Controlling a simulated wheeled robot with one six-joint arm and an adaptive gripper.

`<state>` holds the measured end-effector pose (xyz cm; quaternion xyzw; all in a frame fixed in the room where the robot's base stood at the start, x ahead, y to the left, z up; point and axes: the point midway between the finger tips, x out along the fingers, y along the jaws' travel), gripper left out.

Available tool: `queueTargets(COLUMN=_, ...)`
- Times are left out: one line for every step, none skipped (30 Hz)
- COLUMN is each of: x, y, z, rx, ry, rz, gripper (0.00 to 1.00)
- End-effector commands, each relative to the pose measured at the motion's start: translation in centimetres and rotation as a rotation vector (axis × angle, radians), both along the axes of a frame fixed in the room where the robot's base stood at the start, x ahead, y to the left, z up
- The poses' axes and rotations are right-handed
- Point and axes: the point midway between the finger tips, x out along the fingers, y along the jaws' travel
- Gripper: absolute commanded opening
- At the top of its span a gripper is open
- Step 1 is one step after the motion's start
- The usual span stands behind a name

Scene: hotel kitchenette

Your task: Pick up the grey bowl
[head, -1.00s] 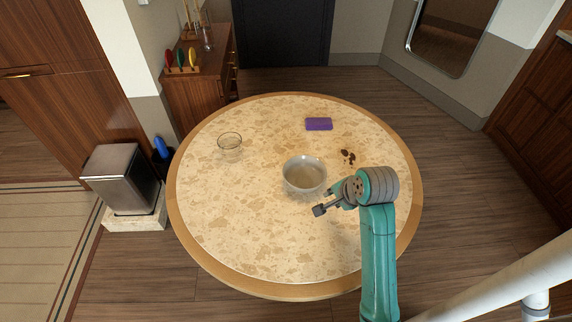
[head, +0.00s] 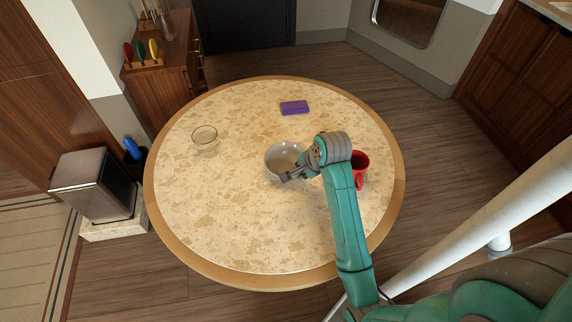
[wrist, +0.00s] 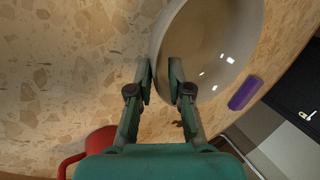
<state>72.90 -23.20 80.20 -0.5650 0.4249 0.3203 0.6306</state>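The grey bowl (head: 280,158) stands upright on the round table, and my arm covers its right side in the head view. In the wrist view the bowl (wrist: 208,40) fills the top middle, with its rim close to my fingertips. My gripper (wrist: 159,72) is open, its two fingers apart with nothing held between them. In the head view my gripper (head: 289,177) is at the bowl's near side. I cannot tell whether the fingers touch the rim.
The stone-topped round table (head: 215,225) also bears a clear glass bowl (head: 204,136) at left, a purple sponge-like block (head: 294,107) at the back, and a red mug (head: 360,168) right beside my arm. The table's front left is clear.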

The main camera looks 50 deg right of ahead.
Motion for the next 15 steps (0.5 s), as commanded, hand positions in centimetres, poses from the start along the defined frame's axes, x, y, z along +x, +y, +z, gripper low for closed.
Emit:
queueTargets(x=0.2, y=0.2, z=-0.8, rx=0.002, ry=0.003, rz=0.002, gripper=0.18)
queueTargets(x=0.4, y=0.2, z=-1.2, rx=0.001, ry=0.003, rz=0.001, gripper=0.18)
queueTargets(x=0.7, y=0.1, z=-1.6, rx=0.001, ry=0.002, rz=0.001, gripper=0.18)
queueTargets(x=0.9, y=0.1, z=-1.9, rx=0.001, ry=0.002, rz=0.001, gripper=0.18)
queueTargets(x=1.0, y=0.1, z=-2.2, rx=0.001, ry=0.002, rz=0.001, gripper=0.18)
queueTargets(x=1.1, y=0.0, z=-2.5, rx=0.0, ry=0.001, rz=0.001, gripper=0.18)
queueTargets(x=1.2, y=0.0, z=-2.6, rx=0.0, ry=0.001, rz=0.001, gripper=0.18)
queueTargets(x=1.3, y=0.0, z=-2.8, rx=0.0, ry=0.001, rz=0.001, gripper=0.18)
queueTargets(x=1.3, y=0.0, z=-2.9, rx=0.0, ry=0.0, rz=0.001, gripper=0.18)
queueTargets(x=1.4, y=0.0, z=-2.9, rx=0.0, ry=0.0, rz=0.001, gripper=0.18)
queueTargets(x=1.4, y=0.0, z=-2.9, rx=-0.001, ry=0.0, rz=0.0, gripper=0.18)
queueTargets(x=1.4, y=0.0, z=-2.9, rx=-0.001, ry=0.0, rz=0.0, gripper=0.18)
queueTargets(x=1.4, y=0.0, z=-2.9, rx=-0.001, ry=0.0, rz=0.0, gripper=0.18)
queueTargets(x=1.4, y=0.0, z=-2.9, rx=-0.001, ry=0.0, rz=0.0, gripper=0.18)
queueTargets(x=1.3, y=0.0, z=-2.9, rx=-0.001, ry=0.0, rz=0.0, gripper=0.18)
